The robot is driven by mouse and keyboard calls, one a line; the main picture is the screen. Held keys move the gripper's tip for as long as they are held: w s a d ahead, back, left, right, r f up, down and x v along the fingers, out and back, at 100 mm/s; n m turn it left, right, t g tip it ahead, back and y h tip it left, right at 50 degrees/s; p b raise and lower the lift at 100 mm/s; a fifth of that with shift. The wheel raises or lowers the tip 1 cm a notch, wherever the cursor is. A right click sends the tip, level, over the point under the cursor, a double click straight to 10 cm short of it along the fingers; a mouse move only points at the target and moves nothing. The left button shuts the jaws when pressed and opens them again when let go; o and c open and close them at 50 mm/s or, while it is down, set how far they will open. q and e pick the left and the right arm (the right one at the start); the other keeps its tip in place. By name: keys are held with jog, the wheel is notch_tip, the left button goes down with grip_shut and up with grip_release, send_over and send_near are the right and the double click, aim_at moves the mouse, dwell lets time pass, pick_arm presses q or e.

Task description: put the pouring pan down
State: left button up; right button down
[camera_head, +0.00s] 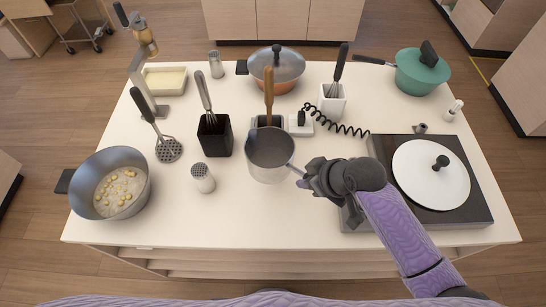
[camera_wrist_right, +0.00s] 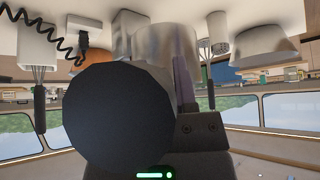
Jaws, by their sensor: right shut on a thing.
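The pouring pan (camera_head: 270,160) is a light grey metal saucepan with a thin handle on its right side. It is upright at the middle of the white table. My right gripper (camera_head: 308,178) is shut on its handle, to the right of the pan body. In the right wrist view, which looks inverted, the pan's metal wall (camera_wrist_right: 165,50) shows behind a large dark disc that hides much of the scene. I cannot tell whether the pan's base touches the table. My left gripper is not in view.
A wide pan with yellow pieces (camera_head: 118,187) stands left, near a shaker (camera_head: 203,177). A black utensil holder (camera_head: 215,135) is left of the pouring pan. A dark hob with a white lid (camera_head: 431,173) is at right. Bare table (camera_head: 235,220) lies in front.

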jog(key=f+b, duration=0.1)
jog(key=f, duration=0.2)
jog(key=f+b, duration=0.1)
jog(key=f, duration=0.2)
jog(key=f+b, duration=0.1)
jog(key=f, duration=0.2)
jog(key=shift+s+f, duration=0.1)
jog(key=shift+s, duration=0.15)
jog(key=shift+w+f, duration=0.1)
jog(key=shift+f, duration=0.3)
jog(key=shift+r, duration=0.1)
jog(key=c, duration=0.8)
grip_release()
jog(key=o, duration=0.4)
